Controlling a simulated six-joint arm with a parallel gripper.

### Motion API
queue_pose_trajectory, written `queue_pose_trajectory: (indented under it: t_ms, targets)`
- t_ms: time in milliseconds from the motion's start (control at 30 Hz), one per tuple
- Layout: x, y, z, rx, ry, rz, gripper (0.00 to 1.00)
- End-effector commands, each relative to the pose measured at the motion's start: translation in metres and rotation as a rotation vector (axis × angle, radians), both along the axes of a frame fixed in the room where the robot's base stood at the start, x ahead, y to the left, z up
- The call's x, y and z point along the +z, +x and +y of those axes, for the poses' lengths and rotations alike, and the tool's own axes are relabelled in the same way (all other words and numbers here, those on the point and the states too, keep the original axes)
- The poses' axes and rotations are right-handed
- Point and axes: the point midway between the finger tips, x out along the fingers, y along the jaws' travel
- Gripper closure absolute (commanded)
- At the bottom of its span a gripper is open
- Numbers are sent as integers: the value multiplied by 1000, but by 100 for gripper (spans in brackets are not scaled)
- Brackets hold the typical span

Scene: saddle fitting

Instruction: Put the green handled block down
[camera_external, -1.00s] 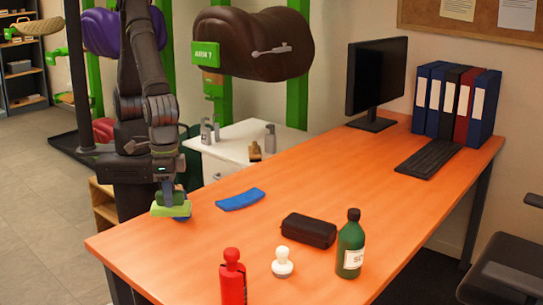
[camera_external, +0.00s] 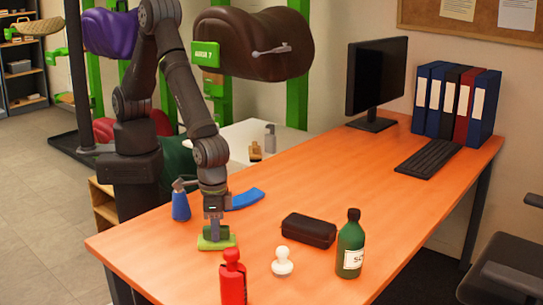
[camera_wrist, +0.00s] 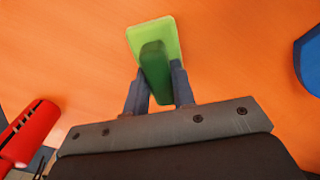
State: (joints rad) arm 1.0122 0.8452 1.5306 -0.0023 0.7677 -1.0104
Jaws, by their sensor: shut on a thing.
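The green handled block (camera_external: 216,243) has a light green base and a darker green handle. It is at the front left of the orange table (camera_external: 330,205), upright with its base down. It looks to be on or just above the table top; I cannot tell which. My gripper (camera_external: 215,229) points down over it and is shut on its handle. In the wrist view the block (camera_wrist: 165,37) extends beyond my gripper (camera_wrist: 158,85), with the dark green handle between the two fingers.
A red bottle (camera_external: 233,278) stands close in front of the block. A white knobbed piece (camera_external: 282,262), a black case (camera_external: 309,230) and a dark green bottle (camera_external: 350,245) stand to the right. A blue curved piece (camera_external: 246,199) and a blue spray bottle (camera_external: 181,205) are behind.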

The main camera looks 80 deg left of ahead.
Motion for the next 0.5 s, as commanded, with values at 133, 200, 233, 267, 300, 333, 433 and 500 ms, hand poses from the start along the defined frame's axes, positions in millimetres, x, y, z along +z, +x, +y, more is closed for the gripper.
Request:
queue_pose_trajectory:
  t_ms: [133,200,233,267,300,333,433,500]
  targets:
    - [1,0,0,0,-1,-1,100]
    - [0,0,0,0,-1,-1,100]
    - [0,0,0,0,-1,-1,100]
    - [-1,0,0,0,-1,-1,100]
    - [-2,0,0,0,-1,0,100]
    - [-3,0,0,0,-1,-1,100]
    - [-3,0,0,0,-1,-1,57]
    - [-3,0,0,0,-1,-1,55]
